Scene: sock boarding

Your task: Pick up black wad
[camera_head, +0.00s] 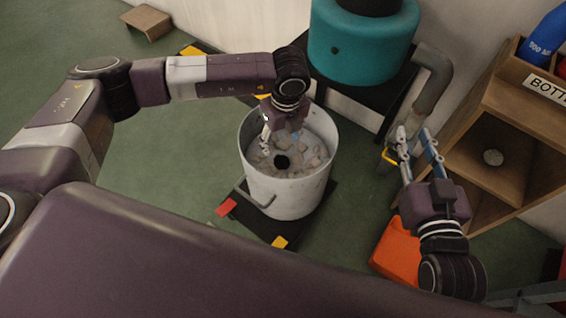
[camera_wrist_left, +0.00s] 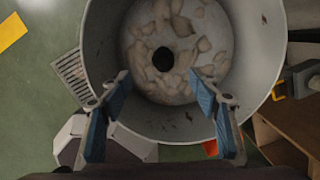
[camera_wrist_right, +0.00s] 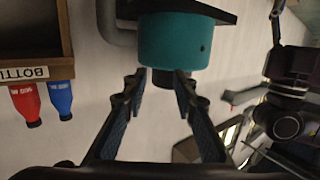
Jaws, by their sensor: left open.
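The black wad (camera_head: 282,162) is a small dark round lump lying among beige pieces in a grey-white pot (camera_head: 283,200). In the left wrist view the wad (camera_wrist_left: 163,58) shows at the bottom of the pot, a little beyond the fingertips and between their lines. My left gripper (camera_head: 268,145) is open, pointing down over the pot's mouth, apart from the wad. In its wrist view the left gripper (camera_wrist_left: 164,84) has wide-spread, empty fingers. My right gripper (camera_head: 413,138) is open and empty, well right of the pot; its fingers also show in the right wrist view (camera_wrist_right: 160,78).
A teal tank (camera_head: 360,45) stands behind the pot on a black stand. A wooden shelf (camera_head: 478,150) with a bottle sign and a blue bottle (camera_head: 545,38) is at the right. An orange object (camera_head: 397,250) lies below my right gripper.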

